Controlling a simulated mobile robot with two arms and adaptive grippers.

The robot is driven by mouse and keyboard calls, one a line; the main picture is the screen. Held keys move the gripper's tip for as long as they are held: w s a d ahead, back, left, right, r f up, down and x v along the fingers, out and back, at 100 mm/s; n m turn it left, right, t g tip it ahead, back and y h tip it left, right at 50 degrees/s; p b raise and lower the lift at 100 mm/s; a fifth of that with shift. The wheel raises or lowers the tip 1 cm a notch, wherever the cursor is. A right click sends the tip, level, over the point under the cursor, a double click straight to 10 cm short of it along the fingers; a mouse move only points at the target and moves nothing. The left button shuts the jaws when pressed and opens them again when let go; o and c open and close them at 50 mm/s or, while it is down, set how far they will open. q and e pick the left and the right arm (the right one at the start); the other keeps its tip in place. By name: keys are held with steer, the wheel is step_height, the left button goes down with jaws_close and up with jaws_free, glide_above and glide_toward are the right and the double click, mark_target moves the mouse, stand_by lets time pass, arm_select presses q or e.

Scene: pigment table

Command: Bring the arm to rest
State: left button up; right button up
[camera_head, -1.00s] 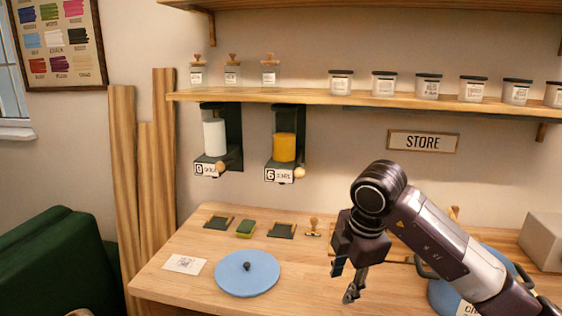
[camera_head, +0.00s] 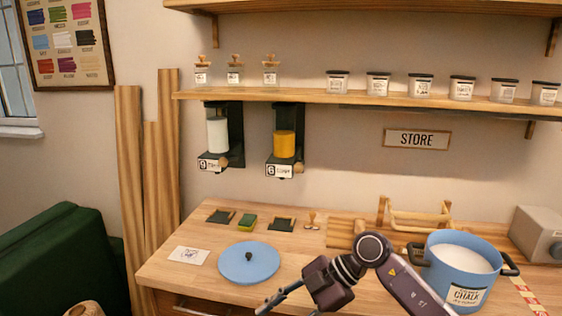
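My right arm comes in from the lower right, and its gripper (camera_head: 283,303) hangs over the front edge of the table, right of and below the blue lid (camera_head: 249,262). Its fingers look spread apart with nothing between them; the lower finger is partly cut off by the picture's bottom edge. My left gripper is not in view. A blue pot (camera_head: 455,277) labelled CHALK, with white contents, stands on the table right of my arm, apart from the gripper.
A wooden rack (camera_head: 417,217) stands behind the arm. A grey box (camera_head: 540,233) is at the right. Small dark trays, a green block (camera_head: 247,222), a stamp (camera_head: 312,219) and a card (camera_head: 188,255) lie on the table (camera_head: 185,279). Two dispensers (camera_head: 217,135) hang under the shelf.

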steer(key=w+a+f+m+t+y, duration=0.2)
steer(key=a+f+y, duration=0.1)
steer(key=a+y, duration=0.15)
steer(key=w+d+f+m+t, duration=0.3)
steer(key=d+f+m+t, duration=0.1)
steer(key=f+m+t, duration=0.15)
steer(key=w+d+f+m+t, duration=0.3)
steer(key=f+m+t, duration=0.1)
steer(key=f, duration=0.3)
steer(key=s+d+f+m+t+h, duration=0.1)
steer(key=s+d+f+m+h, duration=0.2)
steer(key=f, duration=0.4)
steer(key=s+d+f+m+h, duration=0.1)
steer(key=d+f+h, duration=0.1)
steer(key=d+f, duration=0.4)
steer(key=s+d+f+m+t+h, duration=0.1)
steer(key=s+d+f+m+h, duration=0.2)
steer(key=f, duration=0.5)
steer(key=s+d+f+m+g+h, duration=0.1)
steer(key=s+d+f+g+h, duration=0.3)
steer(key=s+f, duration=0.9)
steer(key=s+d+f+m+g+h, duration=0.25)
steer(key=s+d+f, duration=0.25)
steer(key=s+f, duration=0.75)
steer(key=s+d+g, duration=0.1)
steer(key=s+g, duration=0.4)
steer(key=s, duration=1.6)
steer(key=shift+s+d, duration=0.2)
steer(key=shift+d, duration=0.05)
steer(key=shift+r, duration=0.1)
